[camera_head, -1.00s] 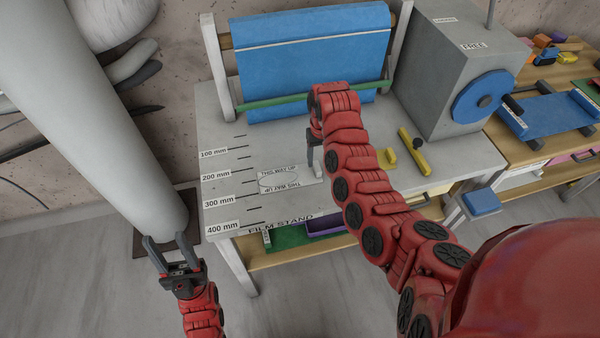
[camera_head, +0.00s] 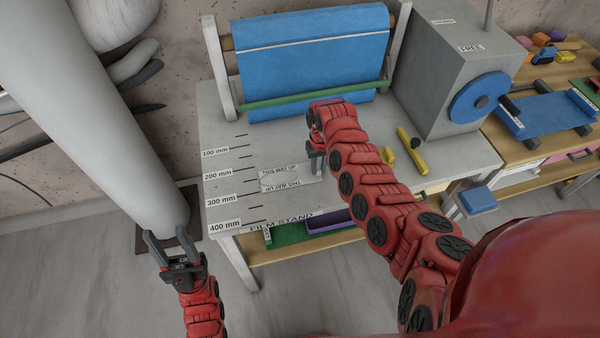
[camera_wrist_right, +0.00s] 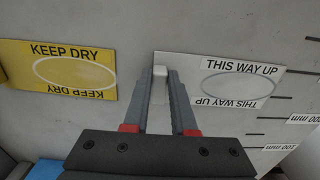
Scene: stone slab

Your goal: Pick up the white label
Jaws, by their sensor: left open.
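The white label (camera_head: 281,178), printed THIS WAY UP around an oval, lies on the grey stone bench top near its left side. It also shows in the right wrist view (camera_wrist_right: 240,82), with a small white tab at its left edge. My right gripper (camera_head: 316,160) reaches down over that edge. In the right wrist view its fingertips (camera_wrist_right: 161,72) are close together on either side of the tab and look shut on it. The label looks flat on the slab. My left gripper (camera_head: 172,241) is open and empty, off the bench's front left corner.
A yellow KEEP DRY label (camera_wrist_right: 62,75) lies left of the fingers in the right wrist view. A blue roll (camera_head: 310,60) on a stand and a grey machine (camera_head: 450,70) stand behind. A yellow bar (camera_head: 413,152) lies right of my arm. The front left slab is clear.

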